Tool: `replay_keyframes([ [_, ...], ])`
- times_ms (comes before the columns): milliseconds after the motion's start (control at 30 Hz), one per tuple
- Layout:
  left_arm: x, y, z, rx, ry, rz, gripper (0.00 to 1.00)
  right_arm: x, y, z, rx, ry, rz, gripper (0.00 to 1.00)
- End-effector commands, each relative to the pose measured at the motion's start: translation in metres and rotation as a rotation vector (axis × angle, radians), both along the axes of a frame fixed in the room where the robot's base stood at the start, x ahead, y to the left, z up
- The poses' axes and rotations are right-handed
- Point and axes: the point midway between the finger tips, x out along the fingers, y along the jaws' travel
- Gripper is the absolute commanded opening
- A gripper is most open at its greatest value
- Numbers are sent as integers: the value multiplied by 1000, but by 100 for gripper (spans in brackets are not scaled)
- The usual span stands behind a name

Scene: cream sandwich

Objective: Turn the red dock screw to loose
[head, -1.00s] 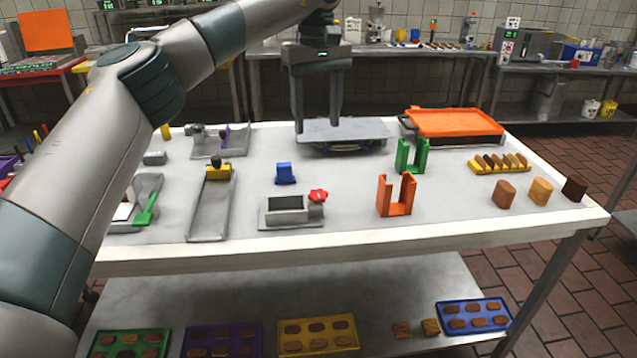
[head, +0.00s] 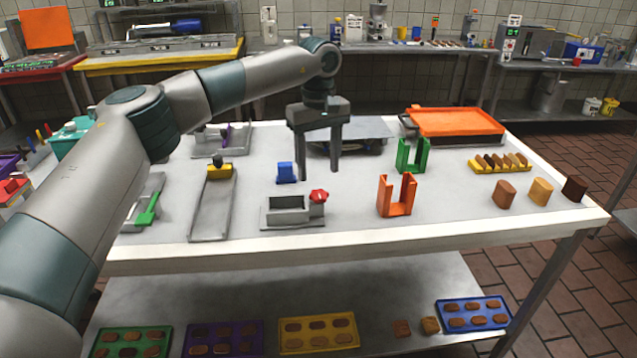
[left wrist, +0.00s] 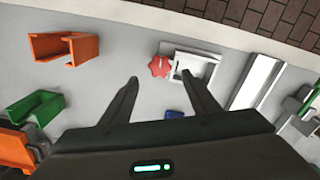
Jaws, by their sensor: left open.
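The red dock screw (head: 319,196) is a knob at the right end of a small grey dock (head: 290,221) near the table's front. In the left wrist view the red screw (left wrist: 160,66) lies beyond the fingertips, between their lines, beside the pale dock (left wrist: 207,64). My left gripper (head: 319,178) is open and empty, pointing down above the table near the screw; its open fingers also show in the left wrist view (left wrist: 159,78). It does not appear to touch the screw. My right gripper is not in view.
A blue block (head: 287,172) stands just behind the dock. An orange U-shaped holder (head: 384,197) and a green one (head: 402,157) stand to the right. A grey tray (head: 209,215) lies left. The table is clear between dock and orange holder.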

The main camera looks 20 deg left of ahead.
Motion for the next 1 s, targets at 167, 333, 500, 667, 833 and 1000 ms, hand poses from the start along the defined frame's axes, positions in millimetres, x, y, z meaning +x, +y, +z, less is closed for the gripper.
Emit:
replay_keyframes([
  [167,-1,1,-30,1,3,0,55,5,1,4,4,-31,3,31],
  [333,0,0,-49,1,2,0,55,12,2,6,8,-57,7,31],
  [500,0,0,-58,0,1,-1,55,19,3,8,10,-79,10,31],
  [667,0,0,-60,1,1,-1,55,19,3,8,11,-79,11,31],
  [833,0,0,-59,1,1,0,51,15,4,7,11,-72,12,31],
  [1000,0,0,-59,1,1,0,14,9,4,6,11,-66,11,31],
])
